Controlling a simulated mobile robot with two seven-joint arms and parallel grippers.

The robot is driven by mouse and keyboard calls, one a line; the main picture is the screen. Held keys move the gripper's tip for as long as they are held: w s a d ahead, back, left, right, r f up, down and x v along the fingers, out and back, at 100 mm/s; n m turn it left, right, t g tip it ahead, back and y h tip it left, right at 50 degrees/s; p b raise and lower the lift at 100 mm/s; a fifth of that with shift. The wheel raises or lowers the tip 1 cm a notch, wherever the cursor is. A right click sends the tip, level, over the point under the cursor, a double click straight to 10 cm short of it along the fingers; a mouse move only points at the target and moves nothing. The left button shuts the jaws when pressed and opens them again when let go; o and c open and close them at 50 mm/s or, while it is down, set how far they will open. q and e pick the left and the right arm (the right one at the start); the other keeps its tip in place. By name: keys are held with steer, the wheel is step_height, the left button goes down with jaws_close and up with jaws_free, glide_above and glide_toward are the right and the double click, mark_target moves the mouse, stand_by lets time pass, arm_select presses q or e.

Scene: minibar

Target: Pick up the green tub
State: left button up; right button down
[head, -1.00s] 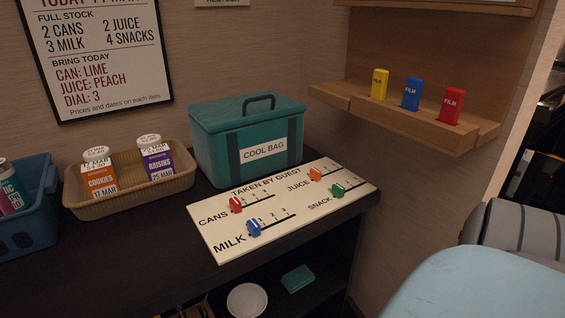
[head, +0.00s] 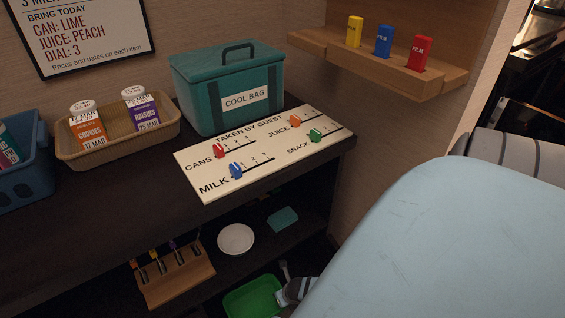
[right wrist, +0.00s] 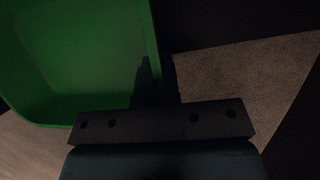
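The green tub (head: 253,297) is at the bottom of the head view, low down in front of the lower shelf and partly cut off by the frame edge. In the right wrist view its green inside and wall (right wrist: 75,60) fill the upper left. My right gripper (right wrist: 157,75) is at the tub's side wall, with one dark finger over the inside and one just outside. The fingers are close together, with the wall between them. My right gripper also shows in the head view (head: 286,280) at the tub's right side. My left gripper is not in view.
The dark counter holds a blue basket (head: 22,188), a wicker tray (head: 110,150), a teal cool bag (head: 200,95) and a slider board (head: 215,185). The shelf below holds a wooden rack (head: 175,282), a white plate (head: 236,239) and a teal box (head: 283,219).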

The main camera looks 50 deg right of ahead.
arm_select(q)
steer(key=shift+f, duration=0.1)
arm_select(e)
steer(key=c, duration=1.3)
jaws_free()
steer(key=shift+o, duration=0.2)
steer(key=shift+r, duration=0.35)
arm_select(q)
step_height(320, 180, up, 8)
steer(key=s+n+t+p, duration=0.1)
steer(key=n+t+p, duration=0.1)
steer(key=p, duration=0.6)
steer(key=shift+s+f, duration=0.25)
arm_select(e)
steer(key=d+v, duration=0.1)
steer(key=v, duration=1.2)
steer(key=shift+a, duration=0.5)
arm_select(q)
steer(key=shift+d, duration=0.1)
arm_select(e)
steer(key=shift+o, duration=0.2)
steer(key=shift+s, duration=0.1)
